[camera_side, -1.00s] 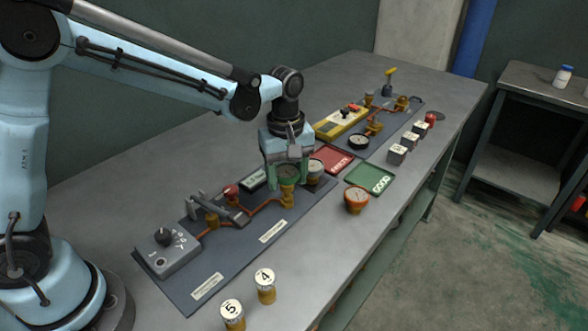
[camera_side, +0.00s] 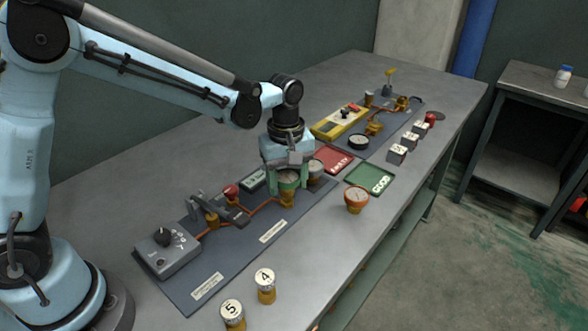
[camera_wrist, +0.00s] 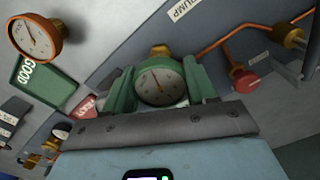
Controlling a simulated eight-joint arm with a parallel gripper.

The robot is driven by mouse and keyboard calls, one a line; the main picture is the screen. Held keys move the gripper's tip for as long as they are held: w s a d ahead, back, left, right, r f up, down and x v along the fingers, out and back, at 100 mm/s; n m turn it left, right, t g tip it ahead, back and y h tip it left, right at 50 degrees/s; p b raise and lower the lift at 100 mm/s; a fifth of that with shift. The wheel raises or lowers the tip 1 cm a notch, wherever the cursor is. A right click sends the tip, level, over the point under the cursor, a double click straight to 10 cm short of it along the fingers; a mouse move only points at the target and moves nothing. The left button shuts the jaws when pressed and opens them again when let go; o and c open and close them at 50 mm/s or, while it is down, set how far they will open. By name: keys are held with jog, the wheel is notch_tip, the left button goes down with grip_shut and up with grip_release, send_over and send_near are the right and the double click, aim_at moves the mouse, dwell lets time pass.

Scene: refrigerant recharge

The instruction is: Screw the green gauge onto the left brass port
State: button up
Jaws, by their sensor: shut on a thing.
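The green gauge (camera_side: 289,177) is between the green fingers of my gripper (camera_side: 287,183), which is shut on it. It is upright over a brass fitting (camera_side: 287,200) at the end of a copper pipe on the near dark board. In the wrist view the gauge (camera_wrist: 160,84) shows its pale dial between the fingers, with brass (camera_wrist: 160,50) just beyond its rim. The gauge meets the brass closely, but the thread is hidden, so I cannot tell how far it is engaged.
A grey gauge (camera_side: 315,172) stands close right of my gripper. A red knob (camera_side: 231,191), a lever and a grey control box (camera_side: 168,255) are on the board's left. An orange gauge (camera_side: 356,199) stands on the bench near the green GOOD tray (camera_side: 369,177). Numbered canisters (camera_side: 265,286) stand in front.

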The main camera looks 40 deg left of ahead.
jog(key=shift+f, duration=0.25)
jog(key=shift+m, duration=1.8)
jog(key=shift+m, duration=1.7)
